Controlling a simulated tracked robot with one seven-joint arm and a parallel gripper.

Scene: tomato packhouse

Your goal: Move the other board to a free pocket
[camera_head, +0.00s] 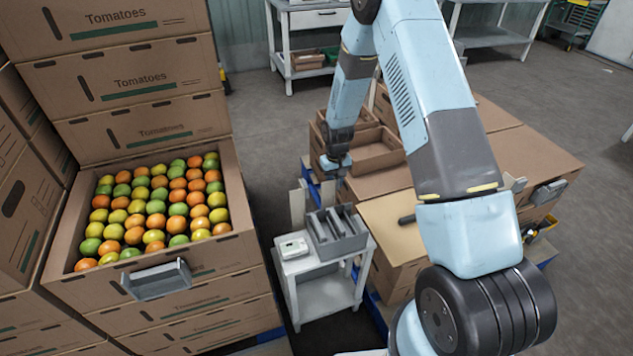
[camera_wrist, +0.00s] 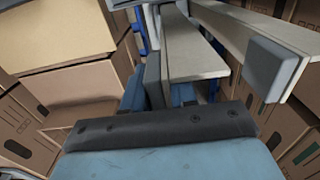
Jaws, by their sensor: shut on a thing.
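A grey rack (camera_head: 352,240) with several upright slots stands on a small white table. My gripper (camera_head: 332,178) reaches down beside and above the rack and is shut on a board.
A white device (camera_head: 292,247) lies on the white table (camera_head: 325,298) left of the rack. Open cardboard boxes (camera_head: 375,158) and cartons stand behind and right of the rack.

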